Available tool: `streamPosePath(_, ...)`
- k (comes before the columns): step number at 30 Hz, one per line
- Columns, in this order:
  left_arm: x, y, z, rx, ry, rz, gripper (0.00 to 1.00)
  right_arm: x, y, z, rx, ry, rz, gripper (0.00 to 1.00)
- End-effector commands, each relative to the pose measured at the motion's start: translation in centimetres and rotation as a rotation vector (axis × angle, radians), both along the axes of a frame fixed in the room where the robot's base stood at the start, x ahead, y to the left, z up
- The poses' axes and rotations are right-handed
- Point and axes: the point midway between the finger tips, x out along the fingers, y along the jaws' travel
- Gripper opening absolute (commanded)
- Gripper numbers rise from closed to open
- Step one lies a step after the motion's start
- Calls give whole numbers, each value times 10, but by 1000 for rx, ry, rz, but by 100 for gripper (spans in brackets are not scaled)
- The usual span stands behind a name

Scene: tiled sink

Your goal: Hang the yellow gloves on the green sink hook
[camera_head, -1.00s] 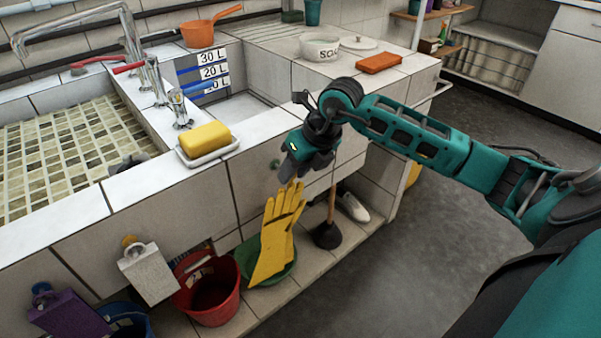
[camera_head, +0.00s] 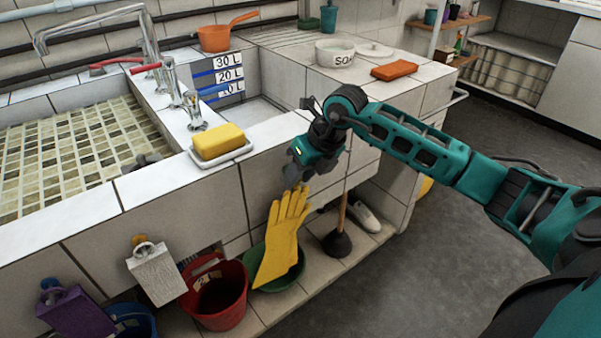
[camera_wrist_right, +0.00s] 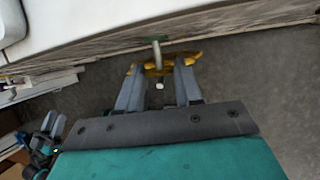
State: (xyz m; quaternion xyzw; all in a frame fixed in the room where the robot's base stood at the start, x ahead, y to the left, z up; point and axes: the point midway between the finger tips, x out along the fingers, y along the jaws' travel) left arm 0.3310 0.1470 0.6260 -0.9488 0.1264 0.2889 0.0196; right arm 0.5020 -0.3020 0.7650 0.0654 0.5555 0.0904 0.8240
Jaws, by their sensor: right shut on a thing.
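The yellow gloves (camera_head: 282,240) hang fingers-up below my right gripper (camera_head: 295,182), in front of the tiled sink front. My right gripper is shut on them near the fingertips of the gloves. In the right wrist view, the yellow gloves (camera_wrist_right: 146,68) show between and beyond the gripper's two fingers (camera_wrist_right: 161,85). The green hook (camera_wrist_right: 156,50) sticks out from the sink front there, in line with the gap between the fingers and very close to the gloves. I cannot tell whether the gloves are around it. In the head view my gripper hides the hook.
A red bucket (camera_head: 216,295), a green basin (camera_head: 290,272) and a plunger (camera_head: 338,242) stand on the low ledge. A yellow sponge (camera_head: 217,141) lies on the counter.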

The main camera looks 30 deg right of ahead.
Motion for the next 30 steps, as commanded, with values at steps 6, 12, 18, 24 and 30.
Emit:
streamPosePath(6, 0, 0, 0, 2, 1, -1, 43, 0, 0, 0, 1, 0, 0, 0)
streamPosePath(12, -1, 2, -1, 7, 0, -4, 43, 0, 0, 0, 1, 0, 0, 51)
streamPosePath(18, -1, 2, -1, 11, 1, -7, 43, 0, 0, 0, 0, 1, 0, 64)
streamPosePath(24, -1, 2, -1, 11, 1, -7, 43, 0, 0, 0, -1, 1, 0, 64)
streamPosePath(30, -1, 2, 4, 11, 1, -7, 43, -6, -5, 17, -3, -2, -1, 64)
